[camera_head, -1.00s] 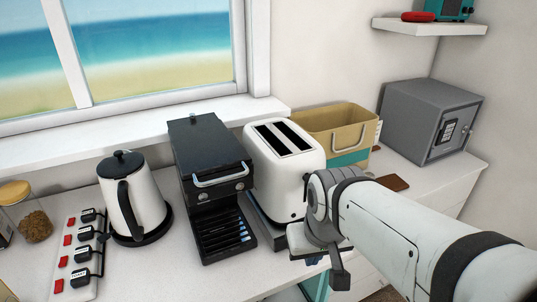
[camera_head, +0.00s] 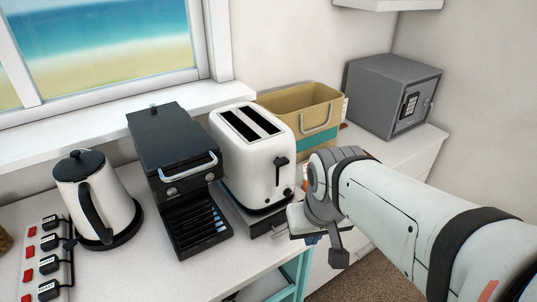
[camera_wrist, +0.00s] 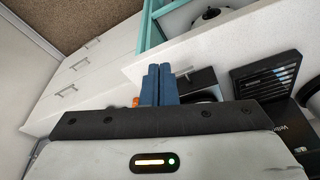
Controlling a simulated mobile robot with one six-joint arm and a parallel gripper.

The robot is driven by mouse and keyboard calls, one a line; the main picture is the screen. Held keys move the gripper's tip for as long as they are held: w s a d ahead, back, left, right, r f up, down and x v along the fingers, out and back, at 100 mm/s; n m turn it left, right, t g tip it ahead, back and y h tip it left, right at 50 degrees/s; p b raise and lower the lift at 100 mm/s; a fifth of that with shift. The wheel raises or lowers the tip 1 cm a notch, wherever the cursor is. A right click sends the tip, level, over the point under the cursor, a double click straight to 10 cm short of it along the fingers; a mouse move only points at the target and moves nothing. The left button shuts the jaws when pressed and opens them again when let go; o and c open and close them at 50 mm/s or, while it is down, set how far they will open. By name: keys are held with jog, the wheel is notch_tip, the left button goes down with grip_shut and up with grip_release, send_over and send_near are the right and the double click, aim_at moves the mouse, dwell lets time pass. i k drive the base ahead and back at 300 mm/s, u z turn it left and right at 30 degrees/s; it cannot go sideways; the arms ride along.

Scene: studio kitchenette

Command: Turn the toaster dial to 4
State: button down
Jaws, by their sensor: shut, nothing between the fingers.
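The white toaster (camera_head: 250,165) with two slots stands on the counter, on a low grey base (camera_head: 240,215). Its black lever (camera_head: 281,162) shows on the end facing me. My gripper (camera_head: 312,238) is low beside the toaster's front right, mostly hidden by my own wrist. In the wrist view its blue fingers (camera_wrist: 158,85) are together, with nothing between them. I cannot tell whether they touch anything.
A black coffee machine (camera_head: 175,170) stands left of the toaster, and a kettle (camera_head: 98,200) beyond it. A tan and teal bin (camera_head: 305,110) and a grey safe (camera_head: 393,95) are behind to the right. The counter edge and drawers lie below my wrist.

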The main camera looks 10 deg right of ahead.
aim_at(288, 192)
jog(key=u, duration=0.1)
jog(key=k, duration=0.9)
jog(key=z, duration=0.6)
jog(key=i, duration=0.55)
jog(key=z, duration=0.4)
